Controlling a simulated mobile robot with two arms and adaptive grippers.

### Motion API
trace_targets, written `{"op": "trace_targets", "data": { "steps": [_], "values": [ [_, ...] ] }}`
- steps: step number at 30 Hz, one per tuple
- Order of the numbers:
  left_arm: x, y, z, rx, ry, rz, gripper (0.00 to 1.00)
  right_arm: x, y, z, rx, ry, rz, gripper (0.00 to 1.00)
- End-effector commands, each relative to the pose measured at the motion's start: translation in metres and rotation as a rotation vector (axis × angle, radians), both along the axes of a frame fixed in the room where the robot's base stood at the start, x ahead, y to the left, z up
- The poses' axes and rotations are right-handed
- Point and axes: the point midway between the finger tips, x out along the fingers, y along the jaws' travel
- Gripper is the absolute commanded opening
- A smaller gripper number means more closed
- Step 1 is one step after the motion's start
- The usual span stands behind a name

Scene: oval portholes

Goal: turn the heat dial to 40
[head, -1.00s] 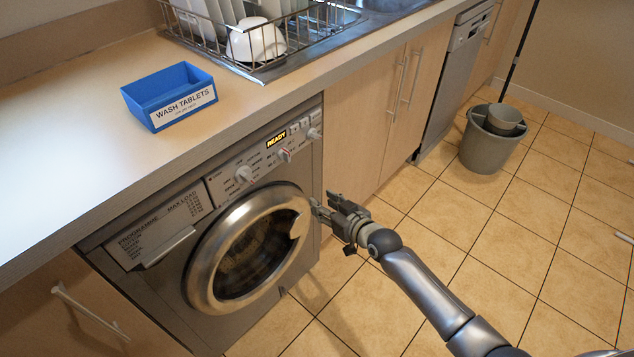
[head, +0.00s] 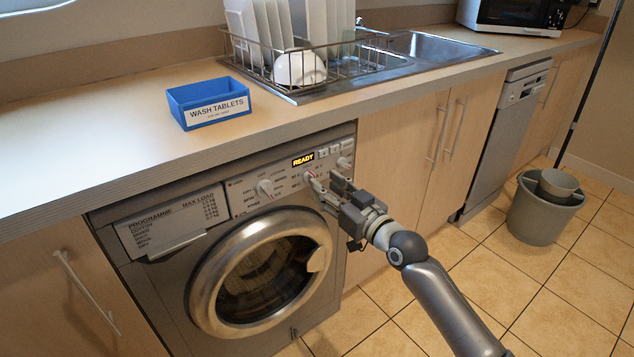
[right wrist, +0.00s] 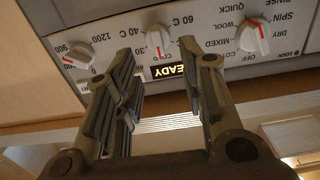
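The heat dial (head: 309,177) is a white knob on the washing machine's panel, below the lit READY display (head: 303,160). It shows in the right wrist view (right wrist: 159,41) between labels 40 C and 60 C; that view is upside down. Its red mark points down in that picture, toward a small label I cannot read clearly. My right gripper (head: 326,181) is in front of the panel, partly covering the area by the dial. In the wrist view the right gripper (right wrist: 157,52) is open, its fingers apart on either side of the dial, no contact visible. My left gripper is out of view.
The programme dial (head: 265,188) and another dial (head: 344,162) flank the heat dial. The round door (head: 262,275) is shut below. A blue wash tablets box (head: 209,103) and dish rack (head: 290,60) stand on the worktop above. A bucket (head: 543,208) stands on the floor right.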

Motion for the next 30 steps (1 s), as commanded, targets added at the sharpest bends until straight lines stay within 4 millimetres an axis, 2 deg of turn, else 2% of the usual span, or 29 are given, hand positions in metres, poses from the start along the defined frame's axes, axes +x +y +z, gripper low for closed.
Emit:
{"op": "trace_targets", "data": {
  "steps": [3, 9, 22, 23, 30],
  "values": [
    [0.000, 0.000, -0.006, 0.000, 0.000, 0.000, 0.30, 0.016, 0.012, -0.001, 0.000, -0.001, 0.000, 0.37],
    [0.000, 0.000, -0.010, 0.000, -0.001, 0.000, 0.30, 0.033, 0.023, -0.001, 0.000, 0.000, -0.001, 0.37],
    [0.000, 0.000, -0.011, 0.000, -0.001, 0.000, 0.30, 0.039, 0.028, -0.001, -0.001, 0.000, -0.001, 0.37],
    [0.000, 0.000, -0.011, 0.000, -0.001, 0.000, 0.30, 0.039, 0.028, -0.001, -0.001, 0.000, -0.001, 0.36],
    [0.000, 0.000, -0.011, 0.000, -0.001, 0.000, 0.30, 0.039, 0.028, -0.001, -0.001, 0.000, -0.001, 0.05]
  ]
}}
